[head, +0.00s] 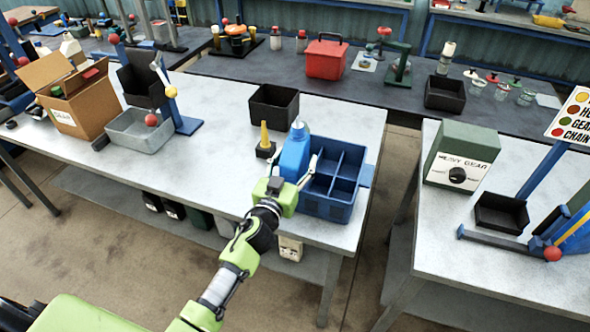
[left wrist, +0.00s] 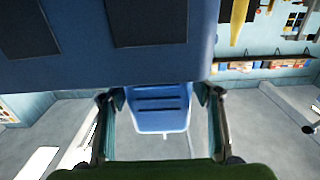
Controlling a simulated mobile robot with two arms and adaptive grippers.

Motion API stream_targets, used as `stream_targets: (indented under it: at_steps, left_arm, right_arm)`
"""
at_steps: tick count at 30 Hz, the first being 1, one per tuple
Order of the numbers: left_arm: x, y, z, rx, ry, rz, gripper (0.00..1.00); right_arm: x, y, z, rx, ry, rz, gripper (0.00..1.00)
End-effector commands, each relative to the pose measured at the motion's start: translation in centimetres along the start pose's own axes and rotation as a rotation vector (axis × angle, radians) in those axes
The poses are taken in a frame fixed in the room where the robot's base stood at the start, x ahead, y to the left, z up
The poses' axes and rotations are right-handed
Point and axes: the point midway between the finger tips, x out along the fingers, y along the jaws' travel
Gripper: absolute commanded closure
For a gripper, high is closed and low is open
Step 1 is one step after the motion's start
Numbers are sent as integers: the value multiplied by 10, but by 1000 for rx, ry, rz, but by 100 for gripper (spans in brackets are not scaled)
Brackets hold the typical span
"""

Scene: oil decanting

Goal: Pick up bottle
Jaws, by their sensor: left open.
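My left gripper (head: 291,168) is open, with one finger on each side of the bottle. In the left wrist view the open left gripper (left wrist: 160,97) has a blue ridged piece (left wrist: 158,112), apparently the bottle, between its fingers. Whether the fingers touch it is unclear. The gripper hides the bottle's lower part in the head view. My right gripper is not in view.
A yellow-tipped funnel-like item (head: 264,138) stands just left of the bottle, with a black bin (head: 274,106) behind. A cardboard box (head: 72,95) and grey tray (head: 140,132) are farther left. The table's front left is clear. A gap separates the right table (head: 440,225).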

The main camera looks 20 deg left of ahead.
Motion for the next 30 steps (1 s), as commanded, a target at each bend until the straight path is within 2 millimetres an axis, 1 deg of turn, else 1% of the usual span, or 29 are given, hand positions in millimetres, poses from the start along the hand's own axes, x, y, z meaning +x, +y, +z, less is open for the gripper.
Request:
stream_targets:
  at_steps: [1,2,3,5,6,8,9,10,11,17,22,26,30]
  left_arm:
    - [0,0,0,0,0,0,42]
    - [0,0,0,0,0,0,44]
    - [0,0,0,0,0,0,55]
    - [0,0,0,0,0,0,70]
    - [0,0,0,0,0,0,81]
    - [0,0,0,0,0,0,96]
    - [0,0,0,0,0,0,100]
    - [0,0,0,0,0,0,100]
    - [1,0,-5,0,9,2,100]
    - [0,0,-5,0,8,2,100]
    - [1,0,-11,0,10,1,100]
    - [1,0,-24,1,12,2,100]
    - [1,0,-43,2,13,3,100]
  right_arm:
    - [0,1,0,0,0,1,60]
    - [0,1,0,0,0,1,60]
    - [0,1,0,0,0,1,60]
    - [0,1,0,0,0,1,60]
    - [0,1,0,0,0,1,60]
    - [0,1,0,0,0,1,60]
    - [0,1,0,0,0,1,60]
    - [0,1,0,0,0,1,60]
    - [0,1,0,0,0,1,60]
    - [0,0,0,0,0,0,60]
    - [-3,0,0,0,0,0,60]
    - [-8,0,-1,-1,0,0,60]
    - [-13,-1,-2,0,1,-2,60]
